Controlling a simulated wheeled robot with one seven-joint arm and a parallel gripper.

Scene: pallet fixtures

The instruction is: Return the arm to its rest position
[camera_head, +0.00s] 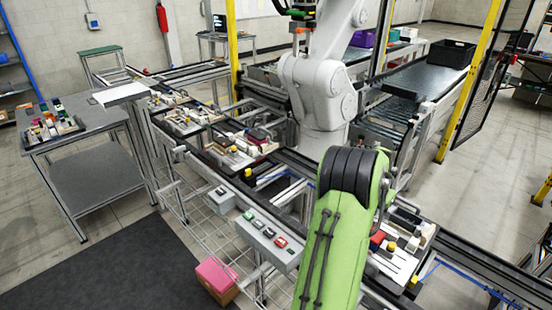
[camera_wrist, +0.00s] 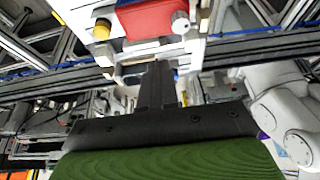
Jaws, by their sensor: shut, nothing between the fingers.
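My gripper (camera_wrist: 160,85) shows in the wrist view as dark fingers close together on a dark mount, with a green body below. It is shut and empty. A red block (camera_wrist: 155,18) on a pale fixture is in front of the fingertips in this view; I cannot tell how far away it is. In the head view my green and black arm (camera_head: 335,235) reaches up from the bottom edge, over the front of the line. My gripper is not visible there.
Pallet fixtures (camera_head: 400,262) with blocks stand right of my arm, and others (camera_head: 240,157) stand to the left on the conveyor. A white robot arm (camera_head: 320,90) stands behind. A grey control box (camera_head: 268,240) is left of my arm. A grey table (camera_head: 85,130) stands far left.

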